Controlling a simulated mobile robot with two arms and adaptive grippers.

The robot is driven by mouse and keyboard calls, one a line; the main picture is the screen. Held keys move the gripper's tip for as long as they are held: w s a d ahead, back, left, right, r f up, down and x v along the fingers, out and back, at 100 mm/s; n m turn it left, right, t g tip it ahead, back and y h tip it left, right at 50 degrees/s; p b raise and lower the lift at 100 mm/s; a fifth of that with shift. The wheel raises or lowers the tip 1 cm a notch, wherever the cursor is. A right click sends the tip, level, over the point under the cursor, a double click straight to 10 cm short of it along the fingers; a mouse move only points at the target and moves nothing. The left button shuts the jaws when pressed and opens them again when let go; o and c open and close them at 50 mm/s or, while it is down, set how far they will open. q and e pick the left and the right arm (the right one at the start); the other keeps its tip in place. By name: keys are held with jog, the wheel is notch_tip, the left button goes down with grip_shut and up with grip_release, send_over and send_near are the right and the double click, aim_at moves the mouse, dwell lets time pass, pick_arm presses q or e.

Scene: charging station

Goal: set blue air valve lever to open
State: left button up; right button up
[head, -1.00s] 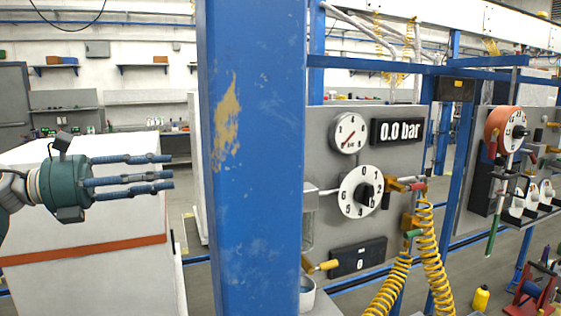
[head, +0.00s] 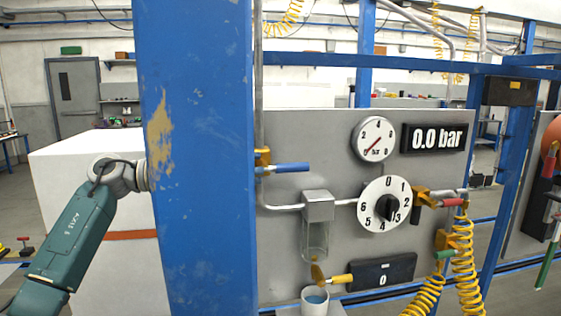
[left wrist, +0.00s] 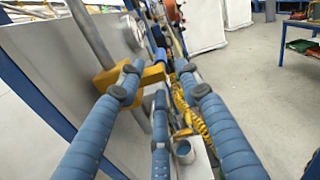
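The blue lever (head: 291,167) lies level in the head view, pointing right from its yellow valve body (head: 263,164) on the upright grey pipe. In the left wrist view the yellow valve body (left wrist: 116,78) is just ahead of my fingers, partly behind the left one; a small blue piece beyond it looks like the lever (left wrist: 161,56). My left gripper (left wrist: 160,74) is open, its blue fingers spread and pointing toward the valve; whether they touch it I cannot tell. In the head view the blue post hides this gripper. My right gripper is not in view.
The blue post (head: 198,150) stands in front of my left wrist. The grey panel (head: 300,130) carries a gauge (head: 374,139), a numbered dial (head: 385,204), a 0.0 bar display (head: 434,138) and a yellow lever (head: 338,279) above a white cup (head: 315,301). Yellow coiled hoses hang at right.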

aim_at(279, 167)
pick_arm(q)
jog(key=d, duration=0.2)
jog(key=d+p, duration=0.1)
jog(key=d, duration=0.1)
jog(key=w+d+p, duration=0.1)
jog(key=d, duration=0.1)
jog(key=shift+w+d+r, duration=0.1)
jog(key=shift+d, duration=0.35)
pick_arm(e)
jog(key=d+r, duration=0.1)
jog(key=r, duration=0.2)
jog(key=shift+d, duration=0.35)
pick_arm(q)
jog(key=shift+c, duration=0.5)
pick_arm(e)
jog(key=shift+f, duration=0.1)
